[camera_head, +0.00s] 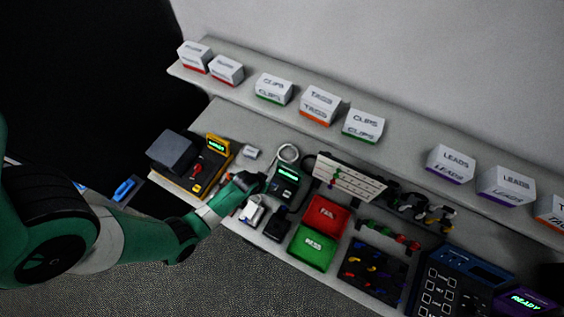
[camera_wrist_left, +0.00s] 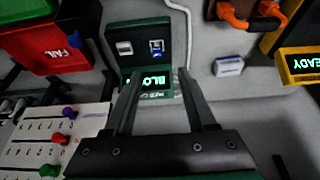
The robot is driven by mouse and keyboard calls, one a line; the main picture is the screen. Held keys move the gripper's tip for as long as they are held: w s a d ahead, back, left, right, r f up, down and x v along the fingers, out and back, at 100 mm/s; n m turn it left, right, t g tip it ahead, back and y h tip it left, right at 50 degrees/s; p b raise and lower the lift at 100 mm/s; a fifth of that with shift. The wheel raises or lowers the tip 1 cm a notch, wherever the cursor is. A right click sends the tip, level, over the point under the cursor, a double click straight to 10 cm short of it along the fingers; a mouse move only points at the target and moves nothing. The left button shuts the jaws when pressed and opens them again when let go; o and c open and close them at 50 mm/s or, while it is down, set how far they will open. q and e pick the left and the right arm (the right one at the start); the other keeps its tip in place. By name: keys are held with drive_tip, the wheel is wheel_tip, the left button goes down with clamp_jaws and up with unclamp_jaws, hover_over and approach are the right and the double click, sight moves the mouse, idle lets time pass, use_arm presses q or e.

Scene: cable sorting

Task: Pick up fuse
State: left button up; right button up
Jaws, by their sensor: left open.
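A green tester (camera_head: 287,178) with a lit display sits on the bench. In the left wrist view the tester (camera_wrist_left: 143,33) shows a small blue part, seemingly the fuse (camera_wrist_left: 157,47), in a pale slot, and a white part (camera_wrist_left: 124,47) beside it. Its display (camera_wrist_left: 156,82) reads "BLO", with the rest cut off by a finger. My left gripper (camera_wrist_left: 160,76) is open and empty, its fingers spread over the display, with the blue part beyond the tips. In the head view the left gripper (camera_head: 262,181) is just left of the tester. The fuse is too small to tell there.
A red FAIL bin (camera_head: 325,214) and green PASS bin (camera_head: 313,248) stand right of the tester. A pegged white board (camera_head: 348,177), a coiled white cable (camera_head: 288,153) and a yellow meter (camera_head: 218,146) are nearby. Labelled boxes line the back shelf (camera_head: 400,140).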

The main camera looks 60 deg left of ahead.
use_arm(q)
drive_tip(key=b+x, duration=0.1)
drive_tip(key=x, duration=0.1)
drive_tip(key=b+x, duration=0.1)
drive_tip(key=b, duration=0.1)
drive_tip(key=b+x, duration=0.2)
drive_tip(key=shift+s+f, duration=0.15)
drive_tip(key=shift+f, duration=0.3)
drive_tip(key=shift+w+a+f+b, duration=0.2)
drive_tip(key=shift+w+b, duration=0.05)
drive_tip(key=shift+b, duration=0.25)
drive_tip(key=b+x, duration=0.1)
drive_tip(key=x, duration=0.1)
drive_tip(key=b+x, duration=0.2)
drive_tip(key=x, duration=0.1)
drive_tip(key=shift+w+d+r, duration=0.1)
drive_tip(key=shift+w+d, duration=0.05)
drive_tip(key=shift+w, duration=0.15)
clamp_jaws()
